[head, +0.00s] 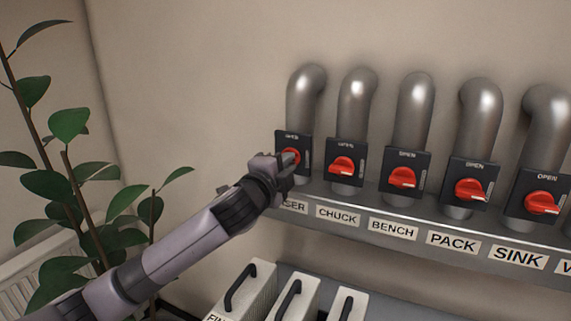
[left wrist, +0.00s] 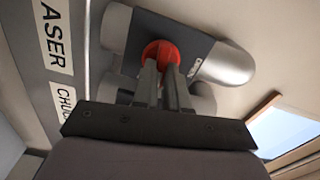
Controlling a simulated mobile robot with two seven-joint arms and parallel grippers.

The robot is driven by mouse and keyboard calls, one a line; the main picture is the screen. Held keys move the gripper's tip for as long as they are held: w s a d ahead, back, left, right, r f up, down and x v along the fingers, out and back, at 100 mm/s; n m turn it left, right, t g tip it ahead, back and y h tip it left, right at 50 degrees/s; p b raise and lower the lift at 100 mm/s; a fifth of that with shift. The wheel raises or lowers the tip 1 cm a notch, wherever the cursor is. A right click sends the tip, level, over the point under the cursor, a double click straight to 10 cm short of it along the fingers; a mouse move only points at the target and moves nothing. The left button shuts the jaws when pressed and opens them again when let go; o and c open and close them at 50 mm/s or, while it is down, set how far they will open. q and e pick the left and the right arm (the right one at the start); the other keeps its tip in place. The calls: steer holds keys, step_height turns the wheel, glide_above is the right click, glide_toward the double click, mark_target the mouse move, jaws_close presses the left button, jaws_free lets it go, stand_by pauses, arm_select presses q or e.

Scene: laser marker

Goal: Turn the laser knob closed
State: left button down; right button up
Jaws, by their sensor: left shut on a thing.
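The laser knob (head: 293,155) is red and sits on a dark plate at the left end of a row of pipes. Its label on the shelf edge is partly covered by my arm in the head view. My left gripper (head: 286,160) is at this knob and covers part of it. In the left wrist view, the two fingers of my left gripper (left wrist: 168,80) are shut on the red knob (left wrist: 160,52), next to the label ending in "ASER". The knob's handle is mostly hidden by the fingers, so its angle cannot be told. My right gripper is not in view.
The chuck knob (head: 342,167), bench knob (head: 403,178), pack knob (head: 469,190) and sink knob (head: 541,203) stand in a row to the right. White boxes with black handles (head: 291,299) are below the shelf. A leafy plant (head: 68,124) stands at left.

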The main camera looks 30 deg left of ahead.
arm_select(q)
steer(key=shift+f+m, duration=0.1)
steer(key=shift+m, duration=0.7)
steer(key=c, duration=1.2)
jaws_free()
steer(key=shift+o, duration=0.2)
steer(key=shift+s, duration=0.1)
steer(key=s+b, duration=0.1)
steer(key=s, duration=0.6)
steer(key=shift+d, duration=0.2)
